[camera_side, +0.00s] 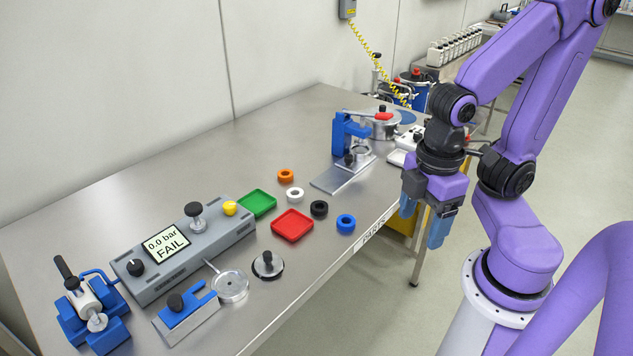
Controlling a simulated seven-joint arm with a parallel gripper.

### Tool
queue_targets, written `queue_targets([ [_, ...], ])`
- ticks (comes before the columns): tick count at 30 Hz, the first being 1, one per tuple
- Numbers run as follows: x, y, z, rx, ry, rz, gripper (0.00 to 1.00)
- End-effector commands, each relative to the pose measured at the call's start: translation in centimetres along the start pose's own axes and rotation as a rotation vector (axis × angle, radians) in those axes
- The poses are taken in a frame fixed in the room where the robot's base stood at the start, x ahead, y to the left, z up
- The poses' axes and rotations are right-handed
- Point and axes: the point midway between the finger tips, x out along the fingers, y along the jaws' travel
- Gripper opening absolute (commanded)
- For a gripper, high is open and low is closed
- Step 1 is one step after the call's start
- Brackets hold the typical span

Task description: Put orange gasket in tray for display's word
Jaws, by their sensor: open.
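The orange gasket (286,176) is a small ring lying flat on the steel table, behind the white ring. The display (166,243) on the grey tester reads "0.0 bar FAIL". A green tray (257,203) lies beside the tester's right end, and a red tray (292,225) lies in front of it. Both trays look empty. My gripper (423,226) points down beyond the table's front right edge, well to the right of the gasket. Its blue fingers are apart with nothing between them.
White (295,195), black (319,208) and blue (346,223) rings lie near the trays. A blue clamp stand (346,135) stands behind them to the right. A toggle clamp (92,310), a blue fixture (186,314) and a black-knobbed disc (267,265) occupy the front left. The back left of the table (150,175) is clear.

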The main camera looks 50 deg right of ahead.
Motion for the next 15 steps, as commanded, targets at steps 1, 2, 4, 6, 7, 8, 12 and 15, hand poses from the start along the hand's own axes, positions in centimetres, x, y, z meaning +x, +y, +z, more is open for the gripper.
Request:
queue_targets([
  [1,0.0,0.0,0.0,0.001,0.0,0.0,0.73],
  [2,0.0,0.0,0.0,0.001,0.0,0.0,0.73],
  [4,0.0,0.1,-0.1,0.0,0.0,0.0,0.73],
  [6,-0.1,0.3,-0.4,-0.007,-0.001,0.004,0.73],
  [7,-0.2,0.5,-0.7,-0.013,-0.001,0.007,0.73],
  [8,-0.3,0.8,-1.1,-0.023,-0.002,0.011,0.73],
  [12,-0.9,3.4,-4.2,-0.101,-0.01,0.043,0.73],
  [15,-1.5,6.1,-6.8,-0.18,-0.025,0.074,0.73],
])
